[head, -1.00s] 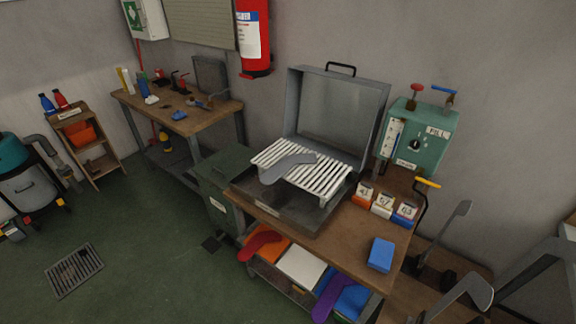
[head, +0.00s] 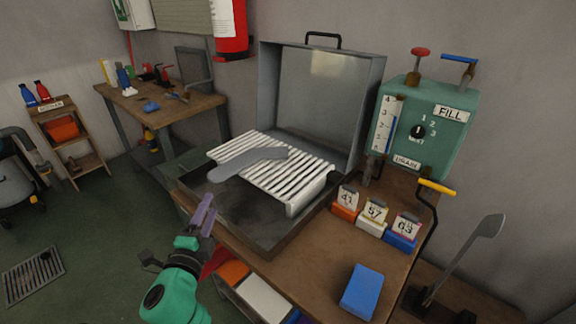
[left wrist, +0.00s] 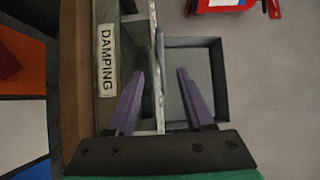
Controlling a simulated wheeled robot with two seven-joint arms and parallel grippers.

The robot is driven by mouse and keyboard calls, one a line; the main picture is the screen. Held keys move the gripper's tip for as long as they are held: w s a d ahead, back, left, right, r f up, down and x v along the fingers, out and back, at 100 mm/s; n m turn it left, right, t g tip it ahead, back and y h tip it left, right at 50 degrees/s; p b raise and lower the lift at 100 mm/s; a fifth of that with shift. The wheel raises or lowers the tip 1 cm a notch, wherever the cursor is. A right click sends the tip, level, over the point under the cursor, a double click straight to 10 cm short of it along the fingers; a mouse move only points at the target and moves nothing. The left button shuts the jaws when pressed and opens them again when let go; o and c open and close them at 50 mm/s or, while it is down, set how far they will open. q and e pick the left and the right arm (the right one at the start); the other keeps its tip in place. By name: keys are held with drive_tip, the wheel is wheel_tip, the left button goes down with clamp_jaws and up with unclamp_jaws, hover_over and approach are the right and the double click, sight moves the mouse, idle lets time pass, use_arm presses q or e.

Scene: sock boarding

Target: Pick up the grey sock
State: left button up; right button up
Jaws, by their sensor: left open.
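The grey sock (head: 247,163) lies flat across the white slatted rack (head: 300,186) in the open metal case, in the head view. My left gripper (head: 206,205), with purple fingers, is open and empty at the front left of the case, apart from the sock. I cannot make out the sock in that view. My right gripper is not in view.
The case's raised lid (head: 320,100) stands behind the rack. A green FILL/DRAIN box (head: 425,125), numbered blocks (head: 372,225) and a blue block (head: 362,291) are to the right. The bench top (head: 300,270) is clear in front of the case.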

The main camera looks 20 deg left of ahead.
use_arm(q)
drive_tip(key=p, duration=0.2)
approach(224, 170)
drive_tip(key=shift+w+a+f, duration=0.15)
drive_tip(key=shift+w, duration=0.3)
drive_tip(key=shift+w+a+f, duration=0.1)
drive_tip(key=shift+w+a, duration=0.05)
drive_tip(key=shift+w, duration=0.35)
drive_tip(key=p+x, duration=0.1)
drive_tip(key=x, duration=0.7)
drive_tip(key=shift+w+f, duration=0.15)
drive_tip(key=shift+f, duration=0.05)
clamp_jaws()
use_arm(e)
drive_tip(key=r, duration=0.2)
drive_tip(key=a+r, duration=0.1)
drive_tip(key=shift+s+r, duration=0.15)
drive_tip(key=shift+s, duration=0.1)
